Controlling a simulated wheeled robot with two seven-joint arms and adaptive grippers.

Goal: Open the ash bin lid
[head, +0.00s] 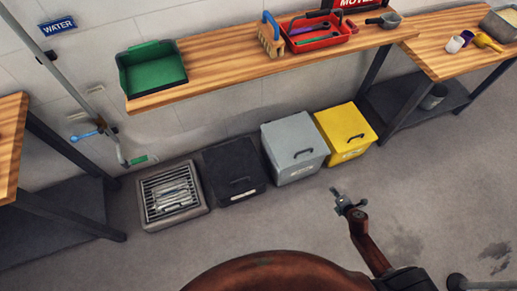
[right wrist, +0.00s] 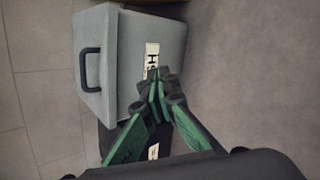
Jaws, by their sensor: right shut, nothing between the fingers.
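The grey bin (head: 293,155) stands on the floor between a black bin and a yellow bin. Its grey lid (head: 291,134) lies closed on top, with a dark handle (head: 303,154) near the front edge. In the right wrist view the grey bin (right wrist: 150,50) fills the upper left, with its handle (right wrist: 90,70) and a partly hidden white label (right wrist: 152,58) ending in H. My right gripper (head: 336,191) is shut and empty, in front of the grey bin and to the right; its green-padded fingers (right wrist: 156,82) overlap the label's end. My left gripper is out of view.
The black bin (head: 233,167), yellow bin (head: 345,130) and a floor grate (head: 171,196) line the wall. A wooden shelf (head: 225,65) with a green tray (head: 152,70) and red caddy (head: 318,35) overhangs behind the bins. The floor in front is clear.

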